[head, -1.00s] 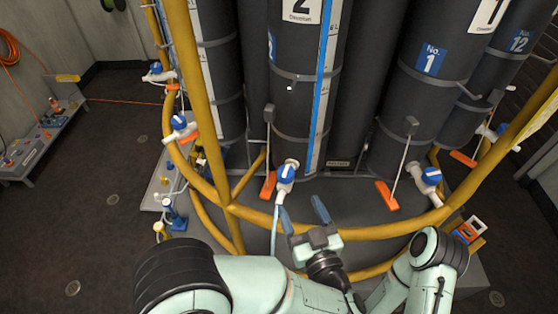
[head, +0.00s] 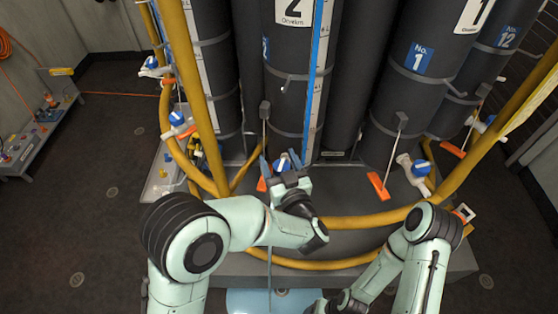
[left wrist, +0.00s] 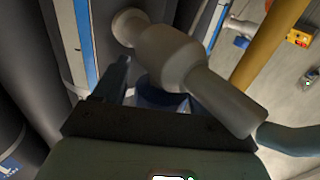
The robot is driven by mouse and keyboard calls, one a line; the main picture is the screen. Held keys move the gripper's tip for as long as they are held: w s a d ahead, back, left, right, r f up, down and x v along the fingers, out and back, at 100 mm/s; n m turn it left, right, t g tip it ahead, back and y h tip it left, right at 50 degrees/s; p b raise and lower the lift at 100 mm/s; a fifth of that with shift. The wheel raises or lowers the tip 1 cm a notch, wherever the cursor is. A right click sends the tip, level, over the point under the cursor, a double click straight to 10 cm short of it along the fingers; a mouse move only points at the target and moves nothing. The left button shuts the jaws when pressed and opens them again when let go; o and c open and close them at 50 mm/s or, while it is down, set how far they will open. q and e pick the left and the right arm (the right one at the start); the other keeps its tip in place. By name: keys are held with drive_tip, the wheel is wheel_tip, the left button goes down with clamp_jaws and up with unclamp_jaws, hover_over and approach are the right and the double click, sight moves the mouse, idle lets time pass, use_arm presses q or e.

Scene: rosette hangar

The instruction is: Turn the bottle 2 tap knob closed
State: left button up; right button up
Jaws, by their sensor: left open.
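Bottle 2 (head: 292,70) is a tall black cylinder with a white label marked 2. Its tap is white with a blue knob (head: 283,160), low at the bottle's front. My left gripper (head: 280,163) is open at this tap, one finger to each side of the knob in the head view. In the left wrist view the white tap body (left wrist: 175,60) crosses close in front of the gripper. The blue knob (left wrist: 160,97) lies behind it, partly hidden, between the fingers. Whether the fingers touch the knob cannot be told. My right gripper does not show.
Yellow guard rails (head: 365,219) curve around the bottles. Bottle 1 (head: 405,85) stands to the right, with its own blue-knobbed tap (head: 420,168). Another tap (head: 177,118) is at left. Orange-ended levers (head: 379,186) hang near the taps. A light blue basin (head: 250,302) lies at the bottom.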

use_arm(q)
drive_tip(key=c, duration=1)
drive_tip(key=shift+o, duration=0.2)
